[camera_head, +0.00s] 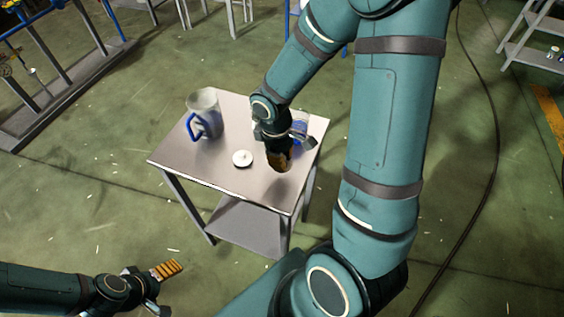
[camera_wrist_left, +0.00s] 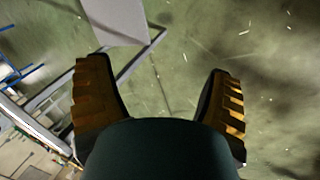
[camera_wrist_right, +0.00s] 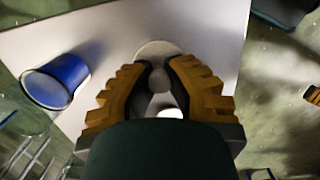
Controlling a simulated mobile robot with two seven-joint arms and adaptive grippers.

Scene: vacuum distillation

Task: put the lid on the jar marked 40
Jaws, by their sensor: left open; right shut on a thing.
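My right gripper (camera_head: 279,163) reaches down over the table's right part, its fingers closed. In the right wrist view its fingertips (camera_wrist_right: 162,72) close on a pale round thing (camera_wrist_right: 157,49), mostly hidden by the fingers; I cannot tell for sure if it is a lid. A small white disc with a knob-like middle (camera_head: 243,158) lies on the table left of this gripper, apart from it. No number is readable. My left gripper (camera_head: 167,283) is open and empty, low at left.
A pale jug with a blue handle (camera_head: 204,112) stands at the back left of the small table (camera_head: 185,157). The table's front left is clear. Metal frames stand at the far left, and a shelf (camera_head: 540,45) at the far right. The floor around is open.

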